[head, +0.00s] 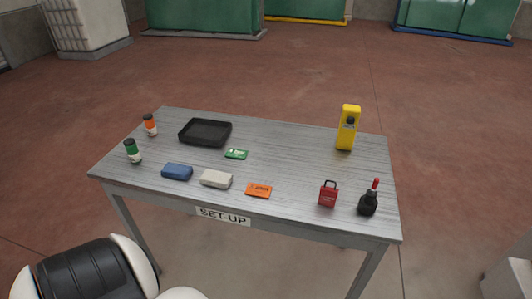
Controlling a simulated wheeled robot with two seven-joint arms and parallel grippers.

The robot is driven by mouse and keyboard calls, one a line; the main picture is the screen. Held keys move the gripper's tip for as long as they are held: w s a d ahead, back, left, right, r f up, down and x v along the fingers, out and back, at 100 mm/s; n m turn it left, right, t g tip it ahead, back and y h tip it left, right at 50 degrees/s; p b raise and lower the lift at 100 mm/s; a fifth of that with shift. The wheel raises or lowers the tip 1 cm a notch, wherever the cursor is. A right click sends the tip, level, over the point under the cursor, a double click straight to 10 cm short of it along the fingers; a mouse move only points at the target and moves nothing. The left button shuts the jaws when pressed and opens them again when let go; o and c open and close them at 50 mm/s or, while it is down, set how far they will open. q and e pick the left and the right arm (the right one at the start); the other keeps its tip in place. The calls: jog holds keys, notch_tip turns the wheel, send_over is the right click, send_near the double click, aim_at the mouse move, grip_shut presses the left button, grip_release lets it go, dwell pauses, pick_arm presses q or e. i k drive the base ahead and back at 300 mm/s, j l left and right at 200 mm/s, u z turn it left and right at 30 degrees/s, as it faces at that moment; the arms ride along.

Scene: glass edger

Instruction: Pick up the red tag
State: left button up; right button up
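A small red tag-like piece (328,196) with a dark loop at its top and faint pale marks stands upright near the front right of the table (290,150). It looks much like a padlock. It is apart from the dark bottle with a red tip (368,204) on its right. An orange card (258,191) with dark print lies flat to its left. Neither of my grippers is in view; only a white and black part, likely of my own body, shows at the lower left.
On the table are a black tray (205,143), a green card (236,154), a blue block (177,172), a pale block (216,179), a yellow device (347,128), an orange-labelled container (150,125) and a green container (132,151). The middle right tabletop is clear.

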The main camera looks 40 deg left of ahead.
aim_at(328, 195)
jog(key=u, duration=0.8)
